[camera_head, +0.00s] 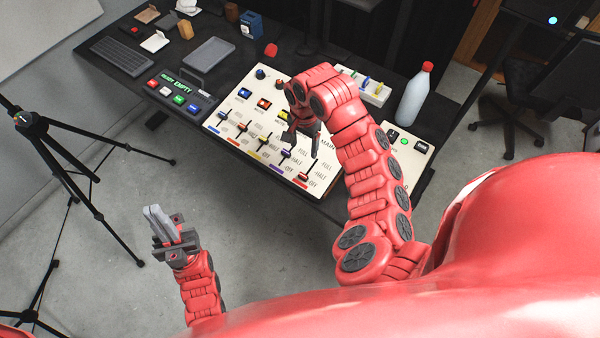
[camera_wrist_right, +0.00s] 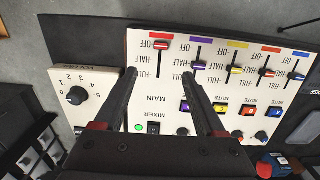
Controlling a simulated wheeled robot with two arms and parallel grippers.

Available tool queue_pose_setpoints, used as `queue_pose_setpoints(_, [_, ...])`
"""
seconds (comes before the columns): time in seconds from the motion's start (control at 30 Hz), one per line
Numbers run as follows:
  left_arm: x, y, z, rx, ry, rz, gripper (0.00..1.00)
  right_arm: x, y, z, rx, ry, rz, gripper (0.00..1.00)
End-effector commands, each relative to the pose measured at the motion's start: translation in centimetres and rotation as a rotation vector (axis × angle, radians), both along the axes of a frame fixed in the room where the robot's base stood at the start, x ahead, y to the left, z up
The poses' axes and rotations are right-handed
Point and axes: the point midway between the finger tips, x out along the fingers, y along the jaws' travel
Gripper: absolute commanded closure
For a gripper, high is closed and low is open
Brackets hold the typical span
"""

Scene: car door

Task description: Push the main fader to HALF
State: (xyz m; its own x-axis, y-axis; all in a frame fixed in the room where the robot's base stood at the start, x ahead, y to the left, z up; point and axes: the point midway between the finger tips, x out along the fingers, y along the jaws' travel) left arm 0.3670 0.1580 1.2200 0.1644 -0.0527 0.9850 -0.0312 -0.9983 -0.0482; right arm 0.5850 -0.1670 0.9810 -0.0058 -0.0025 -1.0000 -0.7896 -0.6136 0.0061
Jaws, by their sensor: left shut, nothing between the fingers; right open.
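The mixer panel (camera_head: 250,146) is a white board on the black table. The main fader (camera_wrist_right: 161,46) has a red cap and sits at the OFF end of its slot. It also shows near the panel's front right corner in the head view (camera_head: 303,179). My right gripper (camera_head: 299,138) is open above the panel. In the right wrist view its two fingers (camera_wrist_right: 161,75) lie either side of the main fader's slot, with the cap beyond their tips; contact cannot be told. My left gripper (camera_head: 155,213) is shut and empty over the floor, away from the table.
Beside the main fader stand several other faders (camera_wrist_right: 202,66) with coloured strips. A knob panel (camera_wrist_right: 77,95) lies on the other side. A white bottle (camera_head: 414,97) with a red cap stands at the table's right. A tripod (camera_head: 88,190) stands at the left.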

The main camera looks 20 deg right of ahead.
Motion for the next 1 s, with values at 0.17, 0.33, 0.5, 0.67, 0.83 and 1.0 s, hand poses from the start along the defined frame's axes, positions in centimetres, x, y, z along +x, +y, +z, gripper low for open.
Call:
queue_pose_setpoints(0.17, [0.0,0.0,-1.2,0.0,0.0,0.0,1.0,0.0,0.0,-2.7,0.004,-0.001,0.001,0.28])
queue_pose_setpoints(0.33, [0.0,0.0,-3.0,0.0,0.0,0.0,1.0,0.1,0.0,-6.4,0.005,-0.005,0.0,0.28])
queue_pose_setpoints(0.5, [0.0,0.0,-1.7,0.0,0.0,0.0,1.0,0.0,0.2,-9.4,0.003,0.001,0.002,0.28])
queue_pose_setpoints(0.67, [0.0,0.0,-1.0,0.0,0.0,0.0,1.0,0.0,0.1,-12.2,0.002,0.002,0.0,0.28])
queue_pose_setpoints(0.83, [0.0,0.0,-0.5,0.0,0.0,0.0,1.0,0.1,0.1,-14.6,0.002,-0.005,0.0,0.28])
queue_pose_setpoints(1.0, [0.0,0.0,-0.4,0.0,0.0,0.0,1.0,0.3,0.1,-16.1,0.005,-0.008,0.0,0.28])
